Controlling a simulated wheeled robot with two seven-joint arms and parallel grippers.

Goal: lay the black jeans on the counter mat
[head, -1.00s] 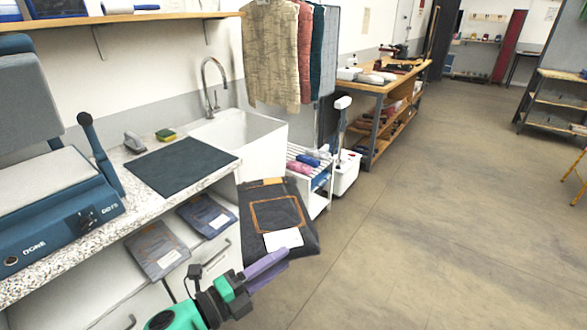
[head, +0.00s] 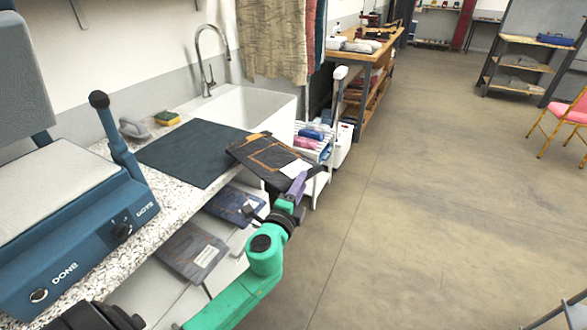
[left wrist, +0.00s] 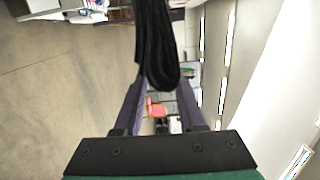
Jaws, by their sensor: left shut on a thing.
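The black jeans (head: 262,153), folded, with orange stitching and a white label, are off the floor beside the counter's right end. My left gripper (head: 297,186) is shut on their near right edge. Their far left part overlaps the right corner of the dark counter mat (head: 185,152) in the head view; I cannot tell whether they touch. The mat lies flat and bare on the speckled counter. In the left wrist view the jeans (left wrist: 157,50) hang as a dark fold between the fingers of my left gripper (left wrist: 158,100). My right gripper is not in view.
A blue press (head: 75,225) stands on the counter left of the mat. A grey iron-like item (head: 133,128) and a sponge (head: 167,118) lie behind it. A white sink (head: 245,108) is beyond. Folded garments (head: 192,252) lie below the counter. Open floor (head: 430,190) is to the right.

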